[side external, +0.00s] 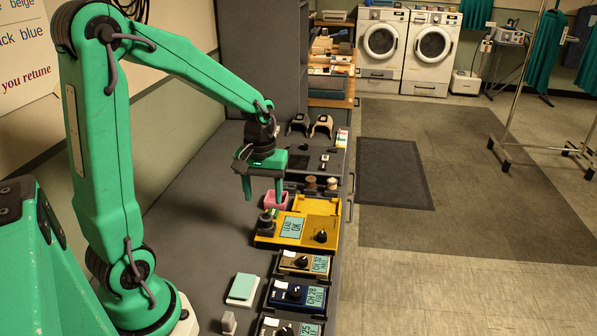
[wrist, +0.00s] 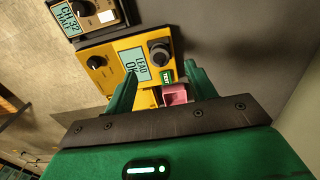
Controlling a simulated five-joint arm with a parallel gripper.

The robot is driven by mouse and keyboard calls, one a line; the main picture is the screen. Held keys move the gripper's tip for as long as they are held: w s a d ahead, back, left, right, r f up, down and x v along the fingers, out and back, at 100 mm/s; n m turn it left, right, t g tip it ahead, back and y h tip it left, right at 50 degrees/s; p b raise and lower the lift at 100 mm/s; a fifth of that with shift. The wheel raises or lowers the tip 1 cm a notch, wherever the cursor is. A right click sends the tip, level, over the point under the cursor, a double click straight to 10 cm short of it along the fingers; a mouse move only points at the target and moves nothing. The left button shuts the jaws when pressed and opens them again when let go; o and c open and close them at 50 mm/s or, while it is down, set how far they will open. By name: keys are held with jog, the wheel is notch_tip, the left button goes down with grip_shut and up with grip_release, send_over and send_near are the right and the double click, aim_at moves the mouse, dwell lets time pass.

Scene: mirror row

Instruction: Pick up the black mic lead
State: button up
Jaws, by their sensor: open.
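I cannot pick out the black mic lead for certain. A dark upright plug or knob (side external: 267,224) stands on the left end of the yellow tester (side external: 264,240), whose display reads "LEAD OK"; it also shows in the wrist view (wrist: 159,53), near a green "TEST" label. In the wrist view the pink box (wrist: 175,94) shows between the fingers (wrist: 160,76).
Boxes with knobs and displays, such as the brown "CH 32" one (side external: 300,263) and the "CH 28" one (side external: 292,293), line the bench's front edge. A pale green block (side external: 242,288) lies left of them. The grey bench (side external: 190,215) is clear behind the row.

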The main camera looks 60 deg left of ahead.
aim_at(266, 217)
jog(key=shift+f, duration=1.3)
jog(key=shift+w+f, duration=0.15)
jog(key=shift+f, duration=2.45)
jog(key=c, duration=1.2)
jog(key=shift+o, duration=0.2)
jog(key=shift+r, duration=0.1)
